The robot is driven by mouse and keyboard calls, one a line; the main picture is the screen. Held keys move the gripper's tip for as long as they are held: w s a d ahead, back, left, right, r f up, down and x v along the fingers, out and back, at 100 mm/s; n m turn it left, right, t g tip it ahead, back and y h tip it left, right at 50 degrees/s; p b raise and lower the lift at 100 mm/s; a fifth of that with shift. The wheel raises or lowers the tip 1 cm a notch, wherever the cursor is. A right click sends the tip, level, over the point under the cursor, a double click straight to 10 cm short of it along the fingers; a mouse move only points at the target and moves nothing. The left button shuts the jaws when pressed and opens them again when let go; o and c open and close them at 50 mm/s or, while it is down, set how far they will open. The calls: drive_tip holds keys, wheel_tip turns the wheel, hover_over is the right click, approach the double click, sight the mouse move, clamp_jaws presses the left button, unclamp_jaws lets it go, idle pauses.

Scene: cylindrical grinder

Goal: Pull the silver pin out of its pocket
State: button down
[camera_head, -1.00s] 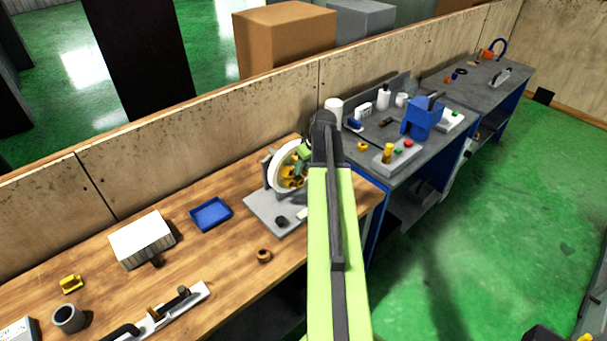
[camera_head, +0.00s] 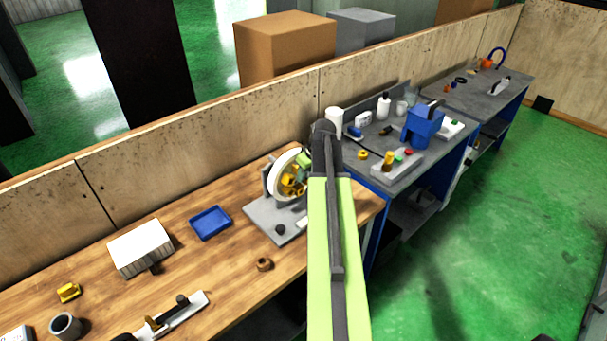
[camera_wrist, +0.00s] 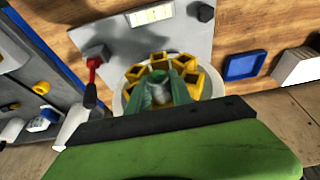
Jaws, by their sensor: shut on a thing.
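The silver pin (camera_wrist: 160,94) shows as a grey cylinder between the green fingers of my gripper (camera_wrist: 164,88) in the wrist view. My gripper is shut on it. The pin is at the yellow pockets (camera_wrist: 191,80) set in a ring on a round white wheel (camera_wrist: 213,84). The fingers hide the pin's lower end, so I cannot tell how deep it sits. In the head view my gripper (camera_head: 304,160) is at the upper right of the wheel (camera_head: 280,172), and the pin is hidden.
The wheel stands on a grey plate (camera_head: 262,222) on the wooden bench. A red-handled lever (camera_wrist: 92,75) is beside it in the wrist view. A blue tray (camera_head: 211,222) and a white ribbed box (camera_head: 142,246) are to the left. A grey bench (camera_head: 375,172) with several items stands behind.

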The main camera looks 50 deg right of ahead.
drive_tip(key=shift+s, duration=0.15)
drive_tip(key=s, duration=0.5)
drive_tip(key=shift+s+a, duration=0.2)
drive_tip(key=shift+s, duration=0.2)
idle(0.9)
idle(0.3)
